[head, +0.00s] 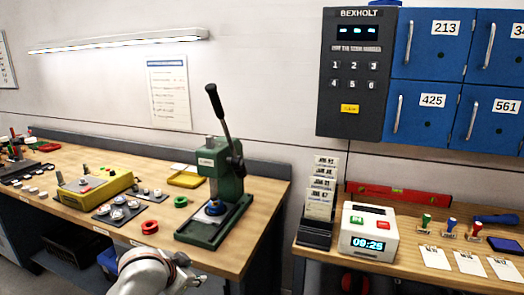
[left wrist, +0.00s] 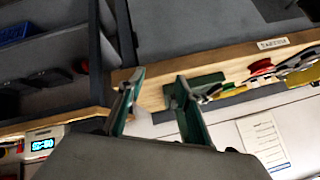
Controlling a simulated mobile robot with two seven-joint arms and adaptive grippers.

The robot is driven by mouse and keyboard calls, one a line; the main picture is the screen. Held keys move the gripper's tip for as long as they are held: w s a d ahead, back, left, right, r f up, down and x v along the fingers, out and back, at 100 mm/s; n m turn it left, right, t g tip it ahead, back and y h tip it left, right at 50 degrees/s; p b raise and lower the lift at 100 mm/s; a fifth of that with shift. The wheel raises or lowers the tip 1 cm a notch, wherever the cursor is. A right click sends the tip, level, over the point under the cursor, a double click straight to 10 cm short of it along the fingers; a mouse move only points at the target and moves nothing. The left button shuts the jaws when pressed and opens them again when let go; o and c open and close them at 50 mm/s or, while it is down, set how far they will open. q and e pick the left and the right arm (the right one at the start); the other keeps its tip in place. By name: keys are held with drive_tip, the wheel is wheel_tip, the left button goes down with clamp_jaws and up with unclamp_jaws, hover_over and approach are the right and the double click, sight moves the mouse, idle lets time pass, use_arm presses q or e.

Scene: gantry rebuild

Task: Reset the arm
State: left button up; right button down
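A green arbor press (head: 217,170) stands near the right end of the left workbench. A small blue piece (head: 214,208) sits on the press base under the ram. My left arm (head: 150,275) enters at the bottom of the head view, in front of the bench and clear of the lever. In the left wrist view my left gripper (left wrist: 158,92) has its fingers apart with nothing between them. My right gripper is not in view.
A yellow fixture (head: 95,188), red ring (head: 150,227), green ring (head: 180,201) and yellow tray (head: 187,178) lie on the bench left of the press. The right bench holds a white clock box (head: 368,232), card rack and stamps. Blue lockers (head: 425,45) hang above.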

use_arm(q)
drive_tip(key=s+a+f+y, duration=0.1)
drive_tip(key=s+a+f, duration=0.3)
drive_tip(key=s, duration=0.3)
drive_tip(key=s+a+f+y, duration=0.2)
drive_tip(key=s+a+f, duration=0.15)
drive_tip(key=s, duration=0.35)
drive_tip(key=s+a+f+n+g+y, duration=0.1)
drive_tip(key=s+a+y, duration=0.1)
drive_tip(key=s+a, duration=0.45)
drive_tip(key=s+a+y, duration=0.1)
drive_tip(key=s+a, duration=0.2)
drive_tip(key=s, duration=0.6)
drive_tip(key=d+f+n+t+h, duration=0.2)
drive_tip(key=d+f+h, duration=0.4)
drive_tip(key=d+f, duration=0.8)
wheel_tip(320, 180, down, 3)
drive_tip(key=shift+w+r+n+t, duration=0.1)
drive_tip(key=shift+w+n+t, duration=0.15)
drive_tip(key=shift+n+t, duration=0.25)
